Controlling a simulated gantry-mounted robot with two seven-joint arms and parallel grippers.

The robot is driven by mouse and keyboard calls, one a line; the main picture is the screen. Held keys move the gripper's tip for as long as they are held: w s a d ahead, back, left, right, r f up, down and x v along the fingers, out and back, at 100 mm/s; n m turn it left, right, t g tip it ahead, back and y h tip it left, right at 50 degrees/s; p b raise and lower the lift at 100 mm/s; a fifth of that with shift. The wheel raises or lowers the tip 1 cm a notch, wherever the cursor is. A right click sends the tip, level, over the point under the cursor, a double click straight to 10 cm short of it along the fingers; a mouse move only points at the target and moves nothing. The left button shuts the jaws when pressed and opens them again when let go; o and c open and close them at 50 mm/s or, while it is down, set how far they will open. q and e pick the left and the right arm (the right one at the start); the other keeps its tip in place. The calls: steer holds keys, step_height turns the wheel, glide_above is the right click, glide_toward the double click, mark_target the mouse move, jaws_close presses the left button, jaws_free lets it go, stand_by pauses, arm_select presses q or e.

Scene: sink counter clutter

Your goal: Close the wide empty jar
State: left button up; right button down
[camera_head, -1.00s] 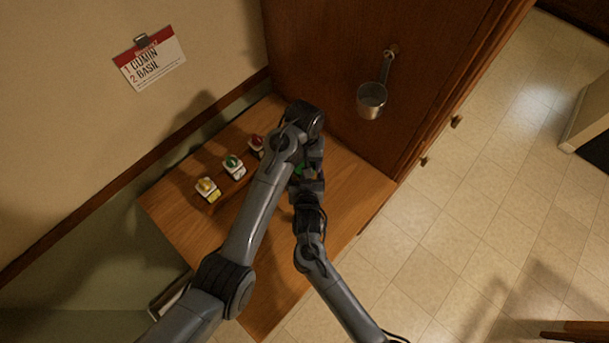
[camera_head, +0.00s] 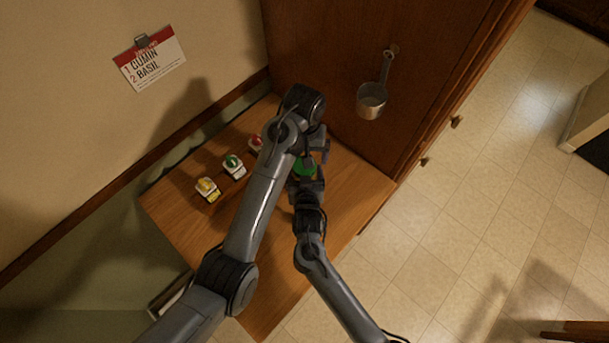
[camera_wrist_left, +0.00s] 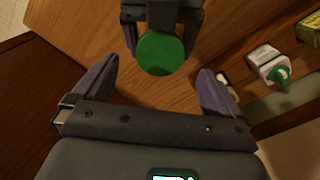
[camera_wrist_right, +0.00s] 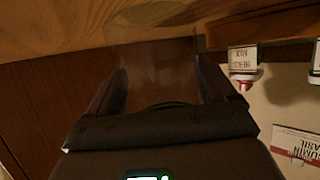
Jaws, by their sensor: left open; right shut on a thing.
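The wide jar (camera_wrist_right: 160,72) seems clear and empty between my right gripper's fingers in the right wrist view. A round green lid (camera_wrist_left: 161,54) shows at the right gripper in the left wrist view, apparently over the jar's mouth; the lid also shows in the head view (camera_head: 306,169). I cannot tell whether it is seated. My right gripper (camera_head: 305,180) is shut on the jar. My left gripper (camera_wrist_left: 156,75) is open and empty, its fingers a little apart from the lid. In the head view the left gripper (camera_head: 318,146) is just beyond the lid, partly hidden by its arm.
Small jars with yellow (camera_head: 206,187), green (camera_head: 233,164) and red (camera_head: 256,142) lids stand along the counter's wall side. A metal scoop (camera_head: 372,99) hangs on the wooden panel. A card (camera_head: 149,60) is on the wall. The counter's front right is clear.

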arm_select(q)
steer(key=shift+r, duration=1.45)
arm_select(e)
jaws_free()
steer(key=shift+s, duration=0.1)
arm_select(q)
steer(key=shift+f, duration=0.15)
arm_select(e)
steer(key=v, duration=1)
steer(key=shift+s+r, duration=0.2)
steer(key=shift+s, duration=0.1)
